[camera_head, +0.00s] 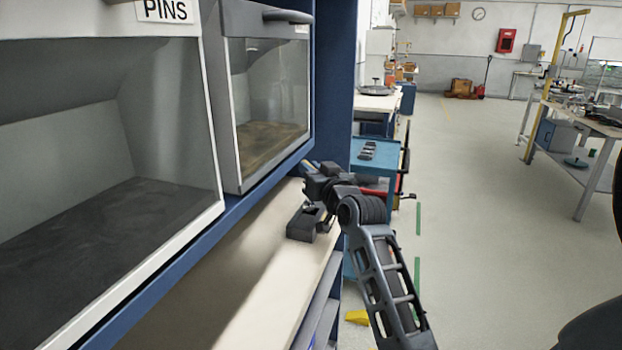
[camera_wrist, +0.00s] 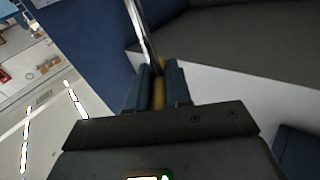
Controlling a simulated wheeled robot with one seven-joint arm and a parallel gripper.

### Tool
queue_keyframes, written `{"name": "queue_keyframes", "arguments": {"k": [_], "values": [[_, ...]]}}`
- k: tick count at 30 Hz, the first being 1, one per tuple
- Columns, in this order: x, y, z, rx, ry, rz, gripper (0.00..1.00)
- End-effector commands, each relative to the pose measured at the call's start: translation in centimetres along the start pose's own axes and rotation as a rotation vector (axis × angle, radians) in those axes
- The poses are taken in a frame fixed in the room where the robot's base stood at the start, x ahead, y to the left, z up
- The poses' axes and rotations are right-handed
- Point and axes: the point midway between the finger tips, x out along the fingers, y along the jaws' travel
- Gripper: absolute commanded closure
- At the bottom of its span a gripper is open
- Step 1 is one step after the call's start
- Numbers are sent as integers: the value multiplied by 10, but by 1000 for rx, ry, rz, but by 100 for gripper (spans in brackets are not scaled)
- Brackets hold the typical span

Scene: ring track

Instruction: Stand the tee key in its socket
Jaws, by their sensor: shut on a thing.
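My gripper (camera_head: 312,167) is at the end of my arm, above the pale bench ledge and close to the blue cabinet frame. In the wrist view my gripper (camera_wrist: 158,82) is shut on the tee key (camera_wrist: 141,32). A shiny metal rod of the key runs up from the fingers, and a yellow part shows between them. In the head view the key cannot be made out clearly. A dark block with a recess in its top, which looks like the socket (camera_head: 301,228), sits on the ledge just below my gripper. The key is apart from it.
The pale ledge (camera_head: 262,262) is otherwise clear. Glass-fronted bins, one labelled PINS (camera_head: 165,11), rise directly to its left. A blue cart (camera_head: 375,160) with small dark items stands beyond. A workbench (camera_head: 585,120) is at the far right, with open floor between.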

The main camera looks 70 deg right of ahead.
Motion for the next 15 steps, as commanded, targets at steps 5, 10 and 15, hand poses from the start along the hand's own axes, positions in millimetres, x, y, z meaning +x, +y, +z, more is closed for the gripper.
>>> {"name": "queue_keyframes", "arguments": {"k": [5, 10, 15], "values": [[-1, 2, 30, 3, -36, -1, 100], [-1, 1, 32, 3, -39, -2, 100], [-1, 1, 30, 2, -34, -2, 66]]}}
